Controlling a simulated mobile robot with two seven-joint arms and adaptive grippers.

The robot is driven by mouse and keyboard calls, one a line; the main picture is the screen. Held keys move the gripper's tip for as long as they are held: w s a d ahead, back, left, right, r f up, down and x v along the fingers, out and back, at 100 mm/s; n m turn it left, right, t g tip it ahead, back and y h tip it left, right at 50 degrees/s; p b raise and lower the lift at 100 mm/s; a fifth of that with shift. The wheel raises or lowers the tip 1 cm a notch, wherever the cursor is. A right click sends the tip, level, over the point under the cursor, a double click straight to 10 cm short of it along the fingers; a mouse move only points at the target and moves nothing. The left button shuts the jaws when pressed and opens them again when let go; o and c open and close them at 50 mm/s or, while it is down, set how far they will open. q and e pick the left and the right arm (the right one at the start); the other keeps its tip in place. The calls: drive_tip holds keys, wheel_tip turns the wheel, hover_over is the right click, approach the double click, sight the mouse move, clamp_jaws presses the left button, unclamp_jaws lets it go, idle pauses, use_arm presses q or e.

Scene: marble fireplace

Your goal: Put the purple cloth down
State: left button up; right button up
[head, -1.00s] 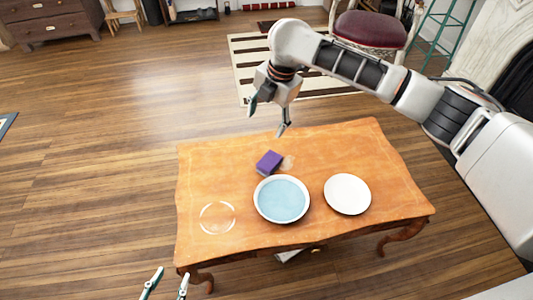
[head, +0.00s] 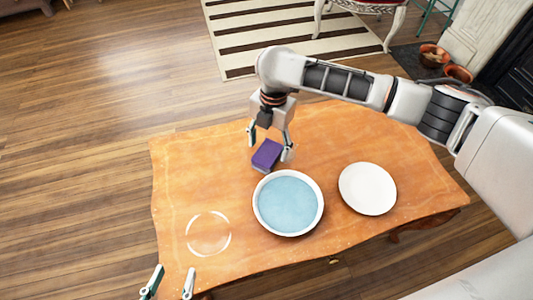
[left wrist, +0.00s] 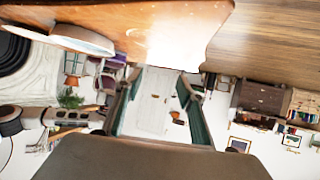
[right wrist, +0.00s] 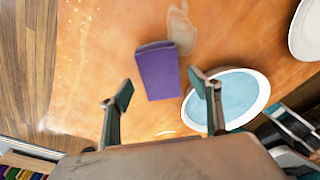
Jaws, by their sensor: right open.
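The purple cloth (head: 267,154) looks like a thick folded block and lies on the wooden table, just behind the bowl. It also shows in the right wrist view (right wrist: 158,74), beyond the fingertips and roughly between them. My right gripper (head: 270,146) is open, pointing down with its fingers on either side of the cloth. The right wrist view shows a gap between each finger and the cloth. My left gripper (head: 168,283) is open and empty at the table's front left edge; the left wrist view (left wrist: 160,98) shows nothing between its fingers.
A white bowl (head: 257,214) of blue water stands in front of the cloth. The table's (head: 190,170) left back part is clear. A pale patch (right wrist: 181,28) lies beside the cloth.

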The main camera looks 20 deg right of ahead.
sight(268, 152)
drive_tip(key=f, duration=0.2)
drive_tip(key=f+b, duration=0.1)
drive_tip(key=shift+s+a+f, duration=0.15)
drive_tip(key=shift+s+f, duration=0.2)
drive_tip(key=shift+f, duration=0.05)
drive_tip(key=shift+w+r, duration=0.2)
drive_tip(key=shift+r, duration=0.15)
drive_tip(key=c, duration=1.2)
use_arm(q)
drive_tip(key=shift+w+d+r+n+t, duration=0.3)
drive_tip(key=shift+w+d+r, duration=0.2)
drive_tip(key=shift+r, duration=0.25)
use_arm(e)
drive_tip(key=shift+f, duration=0.1)
drive_tip(key=shift+c, duration=0.4)
